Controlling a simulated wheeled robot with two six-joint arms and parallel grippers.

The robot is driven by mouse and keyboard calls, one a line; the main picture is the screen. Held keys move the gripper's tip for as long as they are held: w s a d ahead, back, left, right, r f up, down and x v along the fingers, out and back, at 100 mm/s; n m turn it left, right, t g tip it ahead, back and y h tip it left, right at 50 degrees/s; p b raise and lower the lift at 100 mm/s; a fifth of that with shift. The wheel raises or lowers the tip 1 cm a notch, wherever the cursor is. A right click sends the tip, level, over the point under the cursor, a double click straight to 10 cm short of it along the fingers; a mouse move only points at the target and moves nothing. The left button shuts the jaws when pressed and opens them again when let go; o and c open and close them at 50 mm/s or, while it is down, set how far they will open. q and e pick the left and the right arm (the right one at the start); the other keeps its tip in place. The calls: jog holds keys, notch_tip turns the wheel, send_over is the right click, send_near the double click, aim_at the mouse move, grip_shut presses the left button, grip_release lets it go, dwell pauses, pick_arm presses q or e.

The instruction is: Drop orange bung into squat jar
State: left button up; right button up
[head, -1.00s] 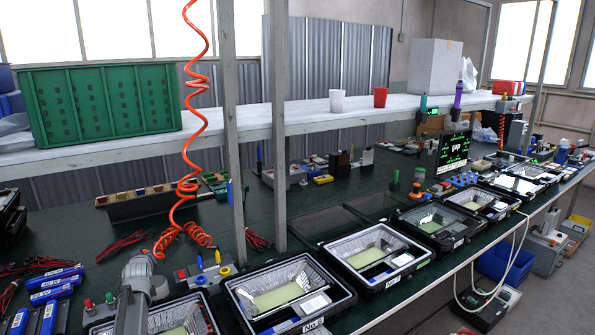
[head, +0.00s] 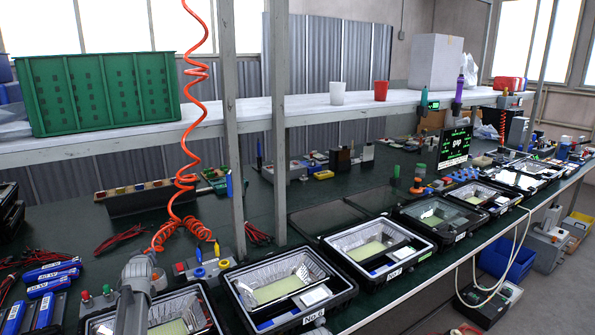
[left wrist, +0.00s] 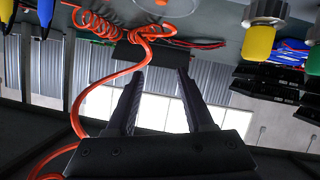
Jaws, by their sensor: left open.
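My right gripper is not in view.
An orange coiled hose (head: 190,150) hangs near my left arm. Shelf posts (head: 233,150) rise from the bench. Open floodlight housings (head: 285,283) line the front edge. Blue packs (head: 48,285) lie at the far left. A green crate (head: 100,95) stands on the shelf.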

pick_arm(q)
jog(key=p+v, duration=0.3)
jog(key=v, duration=0.4)
jog(key=shift+s+d, duration=0.15)
jog(key=shift+s, duration=0.15)
jog(key=shift+r, duration=0.2)
